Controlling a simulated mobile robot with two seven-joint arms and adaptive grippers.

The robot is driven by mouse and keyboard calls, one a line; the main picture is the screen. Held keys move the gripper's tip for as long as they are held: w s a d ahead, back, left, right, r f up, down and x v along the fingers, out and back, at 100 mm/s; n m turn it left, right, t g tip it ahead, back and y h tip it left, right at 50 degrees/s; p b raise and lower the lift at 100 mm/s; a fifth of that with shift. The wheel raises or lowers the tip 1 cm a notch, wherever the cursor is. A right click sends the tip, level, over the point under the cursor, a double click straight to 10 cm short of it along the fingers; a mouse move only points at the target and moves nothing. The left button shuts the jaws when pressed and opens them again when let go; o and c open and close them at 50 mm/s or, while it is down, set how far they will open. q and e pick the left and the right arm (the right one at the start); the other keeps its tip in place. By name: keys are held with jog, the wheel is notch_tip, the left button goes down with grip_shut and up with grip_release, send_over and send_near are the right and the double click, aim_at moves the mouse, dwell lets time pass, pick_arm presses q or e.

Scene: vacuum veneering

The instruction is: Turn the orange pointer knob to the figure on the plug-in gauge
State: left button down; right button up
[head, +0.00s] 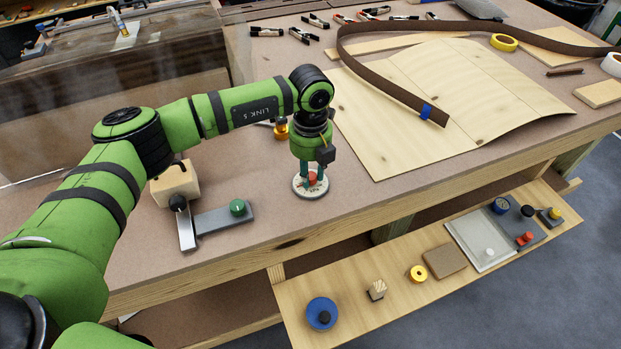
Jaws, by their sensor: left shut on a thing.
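The orange pointer knob (312,179) stands at the middle of a round white dial plate (299,189) on the bench top. My left gripper (313,173) points straight down over the dial and is shut on the knob, a finger on either side. The gripper hides part of the knob and dial, so I cannot tell which mark the pointer is at. A small round gauge with a blue face (501,205) sits on the low shelf at the right. I cannot read a figure on it, nor tell whether it is the plug-in gauge. My right gripper is out of view.
A veneer sheet (440,100) lies to the right. The low shelf (345,290) carries several small parts.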

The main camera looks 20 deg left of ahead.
pick_arm(q)
jog(key=m+b, duration=0.2)
jog(key=m, duration=0.1)
jog(key=m+b, duration=0.1)
jog(key=b, duration=0.1)
jog(key=shift+f+m, duration=0.25)
jog(key=shift+m, duration=0.05)
jog(key=m+b, duration=0.4)
jog(key=shift+r+m, duration=0.1)
jog(key=shift+m, duration=0.2)
jog(key=m+b, duration=0.2)
jog(key=m, duration=0.2)
jog(key=shift+b, duration=0.3)
jog(key=shift+r+m+b, duration=0.15)
jog(key=shift+m+b, duration=0.7)
jog(key=shift+m, duration=1.65)
jog(key=c, duration=1)
grip_release()
jog(key=shift+r, duration=0.1)
